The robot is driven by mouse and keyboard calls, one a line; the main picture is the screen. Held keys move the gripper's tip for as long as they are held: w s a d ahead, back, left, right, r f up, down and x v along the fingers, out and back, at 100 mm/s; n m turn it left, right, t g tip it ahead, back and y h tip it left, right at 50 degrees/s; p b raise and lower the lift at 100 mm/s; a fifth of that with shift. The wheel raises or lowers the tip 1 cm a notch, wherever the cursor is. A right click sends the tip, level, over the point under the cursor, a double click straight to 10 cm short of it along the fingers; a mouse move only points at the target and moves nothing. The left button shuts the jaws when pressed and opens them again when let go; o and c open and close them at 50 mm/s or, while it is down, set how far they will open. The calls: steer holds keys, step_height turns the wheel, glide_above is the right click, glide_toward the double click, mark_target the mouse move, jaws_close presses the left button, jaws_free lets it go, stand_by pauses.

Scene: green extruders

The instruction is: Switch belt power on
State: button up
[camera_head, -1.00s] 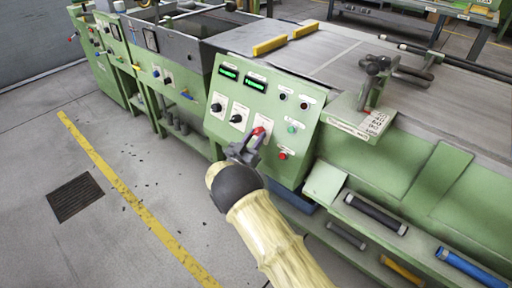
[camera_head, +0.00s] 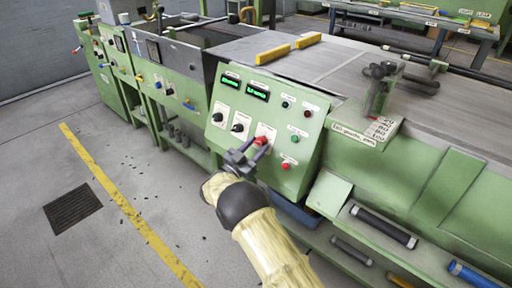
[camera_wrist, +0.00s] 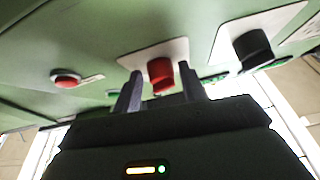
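The sloped green control panel (camera_head: 276,177) carries two lit green displays, two black knobs and a red rotary knob (camera_head: 262,140) on a pale plate. The red knob also shows in the wrist view (camera_wrist: 161,73). My gripper (camera_head: 243,153) is at the panel, in front of this knob. In the wrist view my gripper's fingers (camera_wrist: 160,85) stand apart, one on each side of the red knob, with a narrow gap visible beside it. The label text is too small to read, and the fingers partly cover the plate in the head view.
A black knob (camera_wrist: 252,47) sits beside the red knob. A red button (camera_head: 286,166) and a green button (camera_head: 294,139) are on the panel's right part. The conveyor belt (camera_head: 345,62) lies behind the panel. Open floor (camera_head: 125,180) with a yellow line is at left.

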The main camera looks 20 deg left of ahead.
steer(key=shift+o, duration=0.5)
steer(key=shift+s, duration=0.1)
steer(key=p+v, duration=0.2)
steer(key=v, duration=1.5)
steer(key=shift+a, duration=0.15)
steer(key=shift+f, duration=0.1)
